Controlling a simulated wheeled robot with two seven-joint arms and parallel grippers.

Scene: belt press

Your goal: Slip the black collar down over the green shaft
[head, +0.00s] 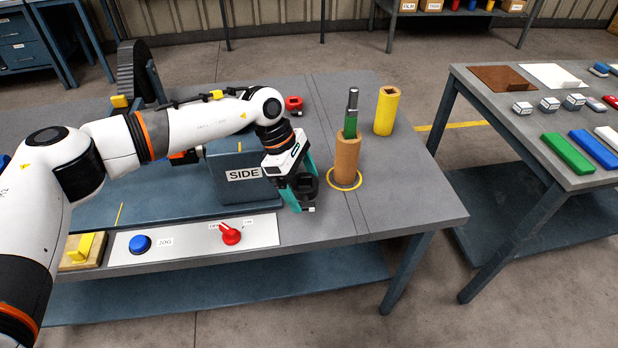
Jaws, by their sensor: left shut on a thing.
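The green shaft (350,121) stands upright out of the top of a tan cylinder (347,160); its upper end is bare grey metal. A yellow ring (359,184) lies around the cylinder's foot on the table. My left gripper (301,190), with teal fingers, is shut on the black collar (308,183). It holds the collar to the left of the tan cylinder, apart from the shaft and lower in the picture than the shaft's top. The fingers partly hide the collar. My right gripper is not in view.
A yellow cylinder (386,111) stands behind and right of the shaft. A blue-grey block marked SIDE (228,190) is left of my gripper. A red part (293,103) lies behind. The front panel has a red switch (231,235) and blue button (140,244). The table's right end is clear.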

